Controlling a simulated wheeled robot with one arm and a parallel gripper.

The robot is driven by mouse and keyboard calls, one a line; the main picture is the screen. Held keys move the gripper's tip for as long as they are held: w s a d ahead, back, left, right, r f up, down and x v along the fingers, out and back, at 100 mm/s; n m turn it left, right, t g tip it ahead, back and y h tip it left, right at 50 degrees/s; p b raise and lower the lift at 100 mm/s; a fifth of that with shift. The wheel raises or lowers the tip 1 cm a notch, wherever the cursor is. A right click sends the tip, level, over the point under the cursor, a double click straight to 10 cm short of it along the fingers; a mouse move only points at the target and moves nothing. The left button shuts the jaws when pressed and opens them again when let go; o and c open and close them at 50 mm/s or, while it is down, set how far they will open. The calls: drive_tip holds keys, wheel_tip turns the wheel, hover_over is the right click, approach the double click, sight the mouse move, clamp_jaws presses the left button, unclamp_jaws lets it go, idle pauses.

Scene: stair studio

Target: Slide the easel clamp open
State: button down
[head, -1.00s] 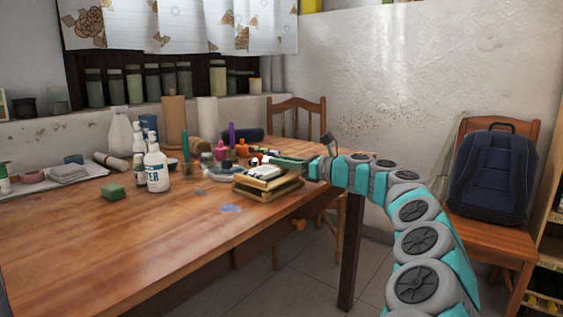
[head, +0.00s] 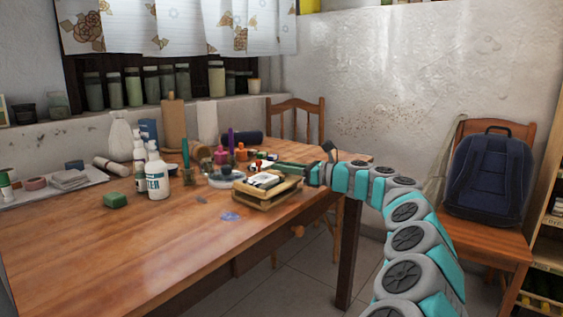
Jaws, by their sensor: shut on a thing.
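A low wooden easel (head: 284,192) lies on the right part of the table, with a white and dark piece (head: 263,181) on top of it. My gripper (head: 277,164) reaches in from the right at the easel's far side, just behind the white piece. Its greenish fingers point left and are shut on a small part there, which seems to be the easel clamp. The clamp itself is too small and too covered by the fingers to make out, so I cannot tell how far open it is.
The wooden table (head: 140,250) is clear at the front. Left of the easel stand a white bottle (head: 157,182), a green sponge (head: 115,200) and several small jars. A chair with a blue backpack (head: 489,177) stands at the right.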

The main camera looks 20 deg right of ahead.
drive_tip(key=shift+d, duration=0.25)
drive_tip(key=c, duration=1)
unclamp_jaws()
drive_tip(key=shift+w, duration=0.15)
drive_tip(key=shift+d, duration=0.1)
drive_tip(key=v, duration=0.7)
drive_tip(key=shift+s+d, duration=0.25)
drive_tip(key=shift+s, duration=0.1)
